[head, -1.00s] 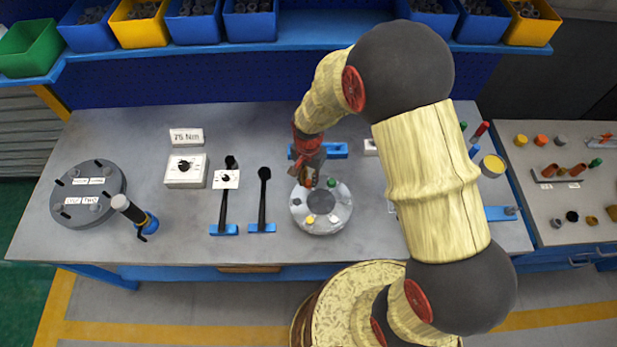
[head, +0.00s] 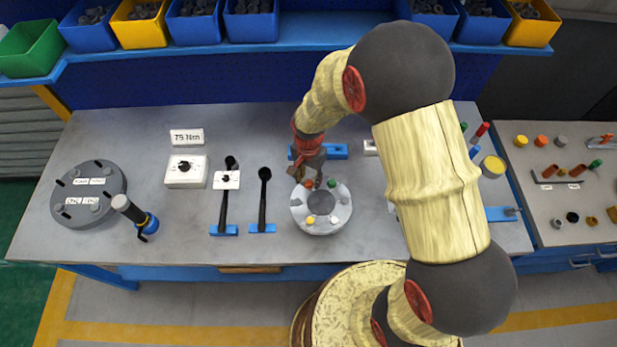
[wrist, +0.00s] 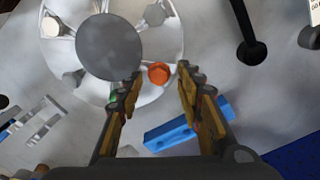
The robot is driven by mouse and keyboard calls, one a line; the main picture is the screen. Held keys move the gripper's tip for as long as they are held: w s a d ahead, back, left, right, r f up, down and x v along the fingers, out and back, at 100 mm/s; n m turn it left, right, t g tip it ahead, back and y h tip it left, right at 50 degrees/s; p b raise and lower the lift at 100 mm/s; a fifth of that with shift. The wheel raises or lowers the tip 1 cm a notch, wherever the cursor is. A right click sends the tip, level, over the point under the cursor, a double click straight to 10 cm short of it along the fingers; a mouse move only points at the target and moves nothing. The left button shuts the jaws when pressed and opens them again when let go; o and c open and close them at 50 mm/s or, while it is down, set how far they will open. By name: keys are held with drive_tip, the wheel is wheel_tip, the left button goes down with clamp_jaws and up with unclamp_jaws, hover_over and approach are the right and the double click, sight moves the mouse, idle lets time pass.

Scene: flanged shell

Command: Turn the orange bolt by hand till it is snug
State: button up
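The silver flanged shell (head: 298,215) stands on the workbench, with coloured bolts around its ring. The orange bolt (head: 308,183) sits at the far left of the ring; it shows as an orange hex head in the wrist view (wrist: 159,73). My gripper (wrist: 159,76) is open, with one finger on each side of the orange head and a small gap at both. In the head view my gripper (head: 305,176) is just behind the bolt. A green bolt (head: 332,183) is to its right, partly hidden by a finger in the wrist view. How deep the orange bolt sits cannot be told.
A yellow bolt (head: 311,220) and a white bolt (head: 333,219) sit on the near side of the ring. A blue block (head: 336,151) lies behind the shell. A dark round plate (head: 112,181) is at far left.

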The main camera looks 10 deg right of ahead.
sight(309, 182)
wheel_tip(309, 182, up, 12)
idle(0.7)
idle(0.5)
